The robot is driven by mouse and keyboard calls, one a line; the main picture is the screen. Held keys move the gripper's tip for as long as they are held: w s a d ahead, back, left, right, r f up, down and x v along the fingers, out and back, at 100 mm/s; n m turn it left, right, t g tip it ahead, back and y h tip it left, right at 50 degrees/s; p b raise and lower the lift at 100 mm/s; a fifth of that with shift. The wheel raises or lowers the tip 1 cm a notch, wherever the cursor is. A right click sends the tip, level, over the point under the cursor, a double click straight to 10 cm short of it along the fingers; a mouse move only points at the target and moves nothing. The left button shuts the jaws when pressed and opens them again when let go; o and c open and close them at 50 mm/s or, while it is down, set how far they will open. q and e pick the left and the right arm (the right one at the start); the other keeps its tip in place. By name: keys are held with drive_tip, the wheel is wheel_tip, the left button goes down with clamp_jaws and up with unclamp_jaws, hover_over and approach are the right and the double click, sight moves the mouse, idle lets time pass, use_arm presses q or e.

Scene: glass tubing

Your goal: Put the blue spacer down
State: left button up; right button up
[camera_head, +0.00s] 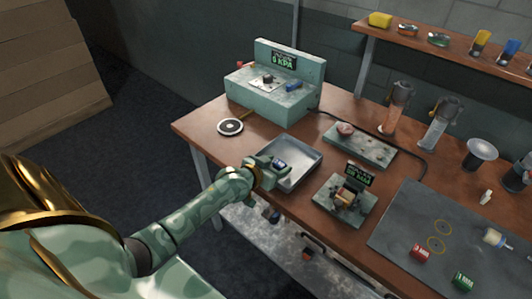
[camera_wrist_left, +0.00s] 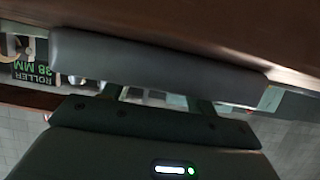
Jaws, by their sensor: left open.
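My left gripper (camera_head: 277,166) is over the near left part of a shallow grey metal tray (camera_head: 310,157) on the bench. In the left wrist view its open fingers (camera_wrist_left: 156,97) stand apart, partly hidden by a grey bar that crosses in front of them. I see nothing clearly held between them. A small blue patch shows at the gripper in the head view, too small to identify. A blue block (camera_head: 293,87) sits on the pale green pressure box; I cannot tell if it is the blue spacer. My right gripper is out of view.
The pressure box (camera_head: 256,95) stands behind the tray. A shelf (camera_head: 440,45) holds several small items, one blue.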

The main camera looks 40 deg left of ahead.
use_arm(q)
drive_tip(key=d+p+v, duration=0.1)
drive_tip(key=p+v, duration=0.2)
drive_tip(key=v, duration=0.8)
drive_tip(key=s+f+g, duration=0.2)
drive_tip(key=s+f, duration=0.2)
drive_tip(key=f, duration=0.3)
drive_tip(key=s+f+g+y, duration=0.1)
drive_tip(key=s+f, duration=0.3)
drive_tip(key=f, duration=0.3)
drive_tip(key=s+f+g, duration=0.2)
drive_tip(key=s+f, duration=0.2)
drive_tip(key=f, duration=0.3)
drive_tip(key=s+d+f+m+g, duration=0.1)
drive_tip(key=s+d+f+g, duration=0.1)
drive_tip(key=s+f, duration=0.3)
drive_tip(key=s+d+f+m+g, duration=0.1)
drive_tip(key=s+d+f+g, duration=0.2)
drive_tip(key=s, duration=1.1)
drive_tip(key=s+d+f+g, duration=0.2)
drive_tip(key=s+d+f, duration=0.1)
drive_tip(key=s+f, duration=0.4)
drive_tip(key=s, duration=0.3)
drive_tip(key=shift+s+d+m, duration=0.15)
drive_tip(key=shift+s+m, duration=0.05)
drive_tip(key=shift+m, duration=0.2)
drive_tip(key=shift+f, duration=0.15)
